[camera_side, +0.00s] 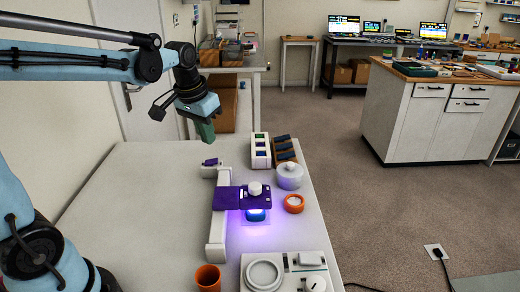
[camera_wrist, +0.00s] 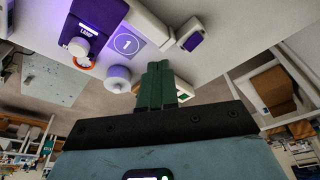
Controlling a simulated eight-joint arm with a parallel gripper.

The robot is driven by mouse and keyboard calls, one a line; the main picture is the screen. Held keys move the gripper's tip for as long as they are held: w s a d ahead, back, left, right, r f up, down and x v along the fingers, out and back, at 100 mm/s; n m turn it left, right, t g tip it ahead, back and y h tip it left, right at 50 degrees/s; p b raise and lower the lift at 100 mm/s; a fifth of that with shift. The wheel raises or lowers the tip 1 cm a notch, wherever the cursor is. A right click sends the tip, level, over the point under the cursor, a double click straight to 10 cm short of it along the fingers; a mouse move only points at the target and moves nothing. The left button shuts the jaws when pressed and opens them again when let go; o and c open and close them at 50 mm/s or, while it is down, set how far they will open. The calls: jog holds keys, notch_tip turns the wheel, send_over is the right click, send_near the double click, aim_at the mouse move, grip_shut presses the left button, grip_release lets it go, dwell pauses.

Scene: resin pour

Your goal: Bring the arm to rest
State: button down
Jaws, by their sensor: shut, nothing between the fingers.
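My gripper (camera_side: 207,131) hangs in the air above the far part of the white table (camera_side: 130,200), clear of everything on it. Its green fingers are closed together with nothing between them, which also shows in the wrist view (camera_wrist: 157,80). Below and in front of it is a purple lamp (camera_side: 228,198) with a white knob, on a white stand (camera_side: 218,232). The lamp glows violet onto a blue piece (camera_side: 256,215) beneath it. The wrist view shows the lamp (camera_wrist: 95,22) at upper left.
An orange cup (camera_side: 208,277) and a white scale-like device (camera_side: 290,273) are near the front. The table's left part is bare.

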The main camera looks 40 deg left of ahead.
jog(key=s+d+f+m+t, duration=0.1)
jog(key=s+d+t, duration=0.3)
jog(key=s+d, duration=0.4)
jog(key=shift+s+d+f+m+h, duration=0.2)
jog(key=shift+s+f+m+h, duration=0.15)
jog(key=shift+s+f, duration=0.4)
